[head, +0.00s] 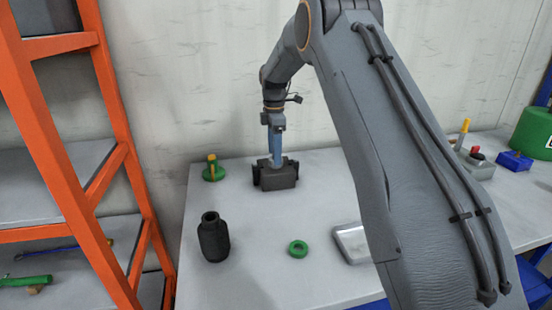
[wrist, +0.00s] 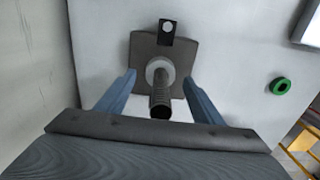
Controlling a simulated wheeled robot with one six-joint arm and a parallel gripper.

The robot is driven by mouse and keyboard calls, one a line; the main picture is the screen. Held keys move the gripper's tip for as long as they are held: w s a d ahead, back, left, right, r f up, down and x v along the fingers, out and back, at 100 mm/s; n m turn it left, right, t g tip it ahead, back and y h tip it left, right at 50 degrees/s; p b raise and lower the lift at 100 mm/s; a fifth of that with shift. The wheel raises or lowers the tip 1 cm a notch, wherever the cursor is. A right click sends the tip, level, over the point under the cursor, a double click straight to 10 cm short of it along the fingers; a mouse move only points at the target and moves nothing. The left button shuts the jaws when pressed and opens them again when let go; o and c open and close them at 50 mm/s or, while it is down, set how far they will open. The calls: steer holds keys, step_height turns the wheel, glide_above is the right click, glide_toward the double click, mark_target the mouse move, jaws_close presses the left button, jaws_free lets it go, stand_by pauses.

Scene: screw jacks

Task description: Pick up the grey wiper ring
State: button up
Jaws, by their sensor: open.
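The grey wiper ring (wrist: 160,68) sits around the dark threaded screw (wrist: 161,100) of a jack, close to its dark base plate (wrist: 182,52). In the head view the jack (head: 277,180) stands at the back of the table. My gripper (wrist: 159,78) is open and points down over the jack, one blue finger on each side of the ring and screw. I see gaps between the fingers and the ring. In the head view my gripper (head: 275,150) is above the jack and hides most of the screw and ring.
A green ring (head: 298,248) lies on the table, with a black bottle (head: 213,238) to its left and a silver tray (head: 350,243) to its right. A green stand with a yellow post (head: 213,170) is left of the jack. An orange-framed shelf (head: 110,95) stands at the left; a wall is behind.

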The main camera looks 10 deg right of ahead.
steer(key=shift+f, duration=0.65)
steer(key=c, duration=1.1)
